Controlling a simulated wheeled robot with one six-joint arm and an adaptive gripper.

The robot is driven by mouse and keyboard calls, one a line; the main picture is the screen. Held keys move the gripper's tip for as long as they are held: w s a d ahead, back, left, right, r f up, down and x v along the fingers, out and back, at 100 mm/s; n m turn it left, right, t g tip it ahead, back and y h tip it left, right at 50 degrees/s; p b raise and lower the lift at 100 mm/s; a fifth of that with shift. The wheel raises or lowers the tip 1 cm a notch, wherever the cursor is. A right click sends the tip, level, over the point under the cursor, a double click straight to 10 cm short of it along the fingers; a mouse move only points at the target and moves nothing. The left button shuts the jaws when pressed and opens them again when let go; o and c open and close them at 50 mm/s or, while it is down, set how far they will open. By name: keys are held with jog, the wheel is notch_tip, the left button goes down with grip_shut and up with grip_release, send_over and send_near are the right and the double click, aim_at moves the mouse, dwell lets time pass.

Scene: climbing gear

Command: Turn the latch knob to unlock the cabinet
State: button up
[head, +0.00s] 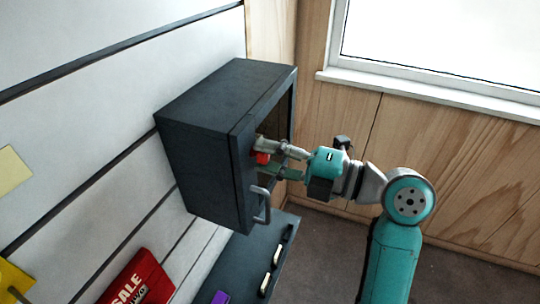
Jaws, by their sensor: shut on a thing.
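The dark grey cabinet (190,150) hangs on the white slatted wall, its door (243,180) facing right. The door looks closed, with a glass pane and a grey bar handle (264,206) low on its front. A small red latch knob (262,157) sits on the door's frame above the handle. My gripper (268,159) is at the door front with its fingers around the knob, shut on it. The fingers hide part of the knob, so its exact turn angle cannot be told.
Below the cabinet is a dark shelf (250,262) with small items. A red SALE box (138,280) and a purple item (220,297) are at lower left. A window (440,40) and wooden panelling (460,150) stand behind my arm. The floor at lower right is clear.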

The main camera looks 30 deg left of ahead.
jog(key=o, duration=1.1)
jog(key=shift+d, duration=0.1)
jog(key=d, duration=1.1)
jog(key=shift+w+d, duration=0.35)
jog(key=shift+d, duration=0.05)
